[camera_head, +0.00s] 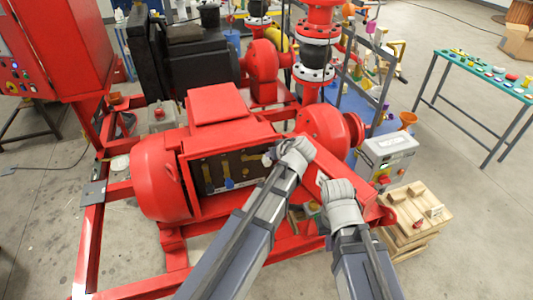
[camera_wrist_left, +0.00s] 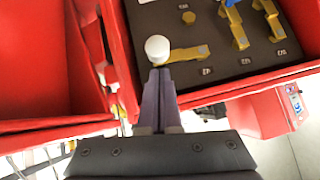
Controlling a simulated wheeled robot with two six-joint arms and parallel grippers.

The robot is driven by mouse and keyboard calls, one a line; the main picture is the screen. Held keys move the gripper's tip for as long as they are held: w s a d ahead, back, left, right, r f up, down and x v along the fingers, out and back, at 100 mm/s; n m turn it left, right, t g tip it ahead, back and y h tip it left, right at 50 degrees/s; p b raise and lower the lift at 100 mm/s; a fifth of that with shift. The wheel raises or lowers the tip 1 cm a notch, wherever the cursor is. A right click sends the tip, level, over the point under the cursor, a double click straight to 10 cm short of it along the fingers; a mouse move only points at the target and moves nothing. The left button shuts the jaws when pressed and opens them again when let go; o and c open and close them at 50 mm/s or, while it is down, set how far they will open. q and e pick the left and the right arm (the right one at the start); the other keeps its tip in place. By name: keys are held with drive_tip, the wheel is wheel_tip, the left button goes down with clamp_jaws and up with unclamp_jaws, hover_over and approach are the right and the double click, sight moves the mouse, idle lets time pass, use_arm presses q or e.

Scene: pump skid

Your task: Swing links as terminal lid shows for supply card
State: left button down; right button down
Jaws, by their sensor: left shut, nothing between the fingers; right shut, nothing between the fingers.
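The open terminal box (camera_head: 192,188) on the red motor holds a dark panel with yellow links. One link (camera_wrist_left: 188,53) has a white knob (camera_wrist_left: 158,48) and lies crosswise. Two other links (camera_wrist_left: 237,28) (camera_wrist_left: 270,18) stand at another angle; a blue knob (camera_head: 229,184) shows on one. My left gripper (camera_wrist_left: 160,76) is shut and empty, its tips right at the white knob; contact is unclear. A red flap (camera_head: 335,172), apparently the terminal lid, hangs open right of the box; its inner face is unreadable. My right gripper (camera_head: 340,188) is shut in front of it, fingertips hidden. I cannot make out a supply card.
A grey control box (camera_head: 388,150) stands right of the motor, above a wooden crate (camera_head: 415,215). Red pipework (camera_head: 322,20) rises behind. A green table (camera_head: 490,72) with small parts stands at the right. The floor between is open.

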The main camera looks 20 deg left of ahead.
use_arm(q)
drive_tip(key=shift+a+f, duration=0.15)
drive_tip(key=shift+f, duration=0.3)
use_arm(e)
drive_tip(key=shift+w+a+f, duration=0.1)
drive_tip(key=shift+a+f, duration=0.25)
drive_tip(key=shift+f, duration=0.1)
drive_tip(key=shift+d, duration=0.1)
use_arm(q)
drive_tip(key=shift+f, duration=0.1)
use_arm(e)
drive_tip(key=shift+f, duration=0.15)
